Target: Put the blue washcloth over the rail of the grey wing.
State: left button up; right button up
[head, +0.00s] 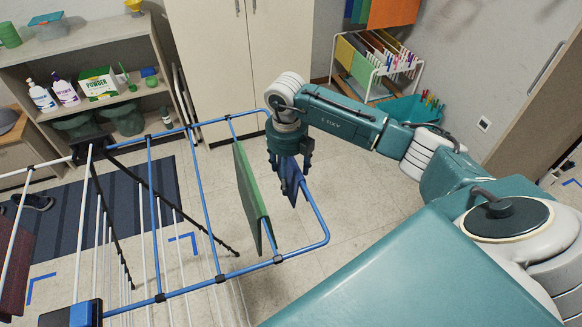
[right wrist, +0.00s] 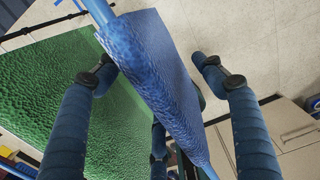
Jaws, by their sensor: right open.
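The blue washcloth (head: 291,182) hangs on a rail at the right end of the drying rack's blue wing (head: 318,215). It also shows in the right wrist view (right wrist: 165,55), folded over the rail. My right gripper (head: 289,165) points down at it; its fingers (right wrist: 170,100) are apart on either side of the cloth, and the gripper is open. In the head view the gripper hides part of the cloth. Pale grey-white bars (head: 30,168) of the rack run out of the picture at the left; I take these as the grey wing. My left gripper is not in view.
A green cloth (head: 252,195) hangs close to the left of the blue one, also in the right wrist view (right wrist: 45,85). A dark red cloth (head: 14,262) hangs at the far left. A shelf (head: 75,48) and a cabinet (head: 235,60) stand behind. A smaller rack with cloths (head: 375,60) stands at the back right.

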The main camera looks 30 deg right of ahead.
jog(key=shift+s+f, duration=0.1)
jog(key=shift+f, duration=0.4)
jog(key=c, duration=1.2)
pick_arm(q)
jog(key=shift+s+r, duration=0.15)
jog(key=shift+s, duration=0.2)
